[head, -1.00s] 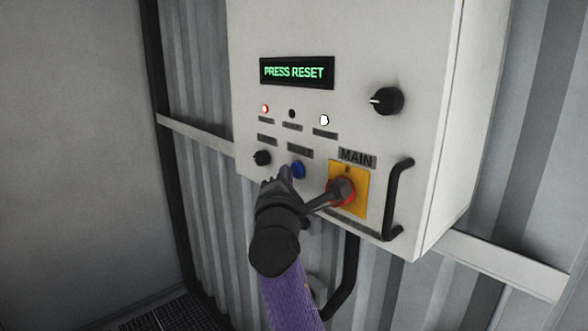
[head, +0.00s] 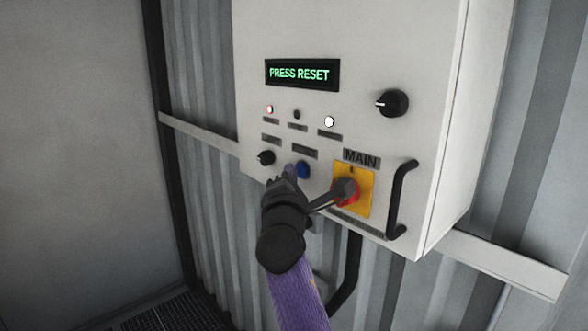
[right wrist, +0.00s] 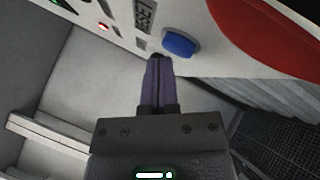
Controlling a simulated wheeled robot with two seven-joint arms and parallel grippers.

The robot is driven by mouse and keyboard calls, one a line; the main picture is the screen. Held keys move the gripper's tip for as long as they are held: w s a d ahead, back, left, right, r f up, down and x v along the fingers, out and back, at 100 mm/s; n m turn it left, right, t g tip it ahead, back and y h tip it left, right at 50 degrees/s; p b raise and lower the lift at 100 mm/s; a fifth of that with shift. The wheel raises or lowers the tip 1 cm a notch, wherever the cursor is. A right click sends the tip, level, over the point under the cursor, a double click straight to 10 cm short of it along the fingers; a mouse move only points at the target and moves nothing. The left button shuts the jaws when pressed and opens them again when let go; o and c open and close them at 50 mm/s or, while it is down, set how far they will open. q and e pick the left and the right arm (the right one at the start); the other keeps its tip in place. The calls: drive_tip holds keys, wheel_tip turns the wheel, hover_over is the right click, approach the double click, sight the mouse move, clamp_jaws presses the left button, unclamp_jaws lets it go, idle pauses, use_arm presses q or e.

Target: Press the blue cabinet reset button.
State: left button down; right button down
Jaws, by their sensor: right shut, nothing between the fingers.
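The blue reset button (head: 303,169) sits low on the front of the white cabinet (head: 360,60), between a black knob and the red main switch. In the right wrist view the blue button (right wrist: 181,44) shows whole, next to a label ending in "RESET". My right gripper (head: 289,172) is shut and empty. In the right wrist view its fingertips (right wrist: 158,58) are just below and left of the button, seemingly apart from it; the exact gap cannot be told. The cabinet's display (head: 302,74) reads "PRESS RESET". My left gripper is not in view.
The red main switch (head: 346,192) on its yellow plate is close right of my gripper. A small black knob (head: 265,158) is left of the button, a larger one (head: 393,102) upper right. A black handle (head: 402,198) sticks out at the cabinet's right.

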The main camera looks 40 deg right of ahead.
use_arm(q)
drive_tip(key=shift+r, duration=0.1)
use_arm(e)
drive_tip(key=shift+d, duration=0.1)
idle(0.3)
drive_tip(key=shift+s+f, duration=0.1)
drive_tip(key=shift+f, duration=0.15)
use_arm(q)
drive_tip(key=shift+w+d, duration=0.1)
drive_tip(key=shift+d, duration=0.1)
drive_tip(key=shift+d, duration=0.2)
use_arm(e)
drive_tip(key=a, duration=0.4)
drive_tip(key=shift+s+a, duration=0.2)
drive_tip(key=shift+a, duration=0.05)
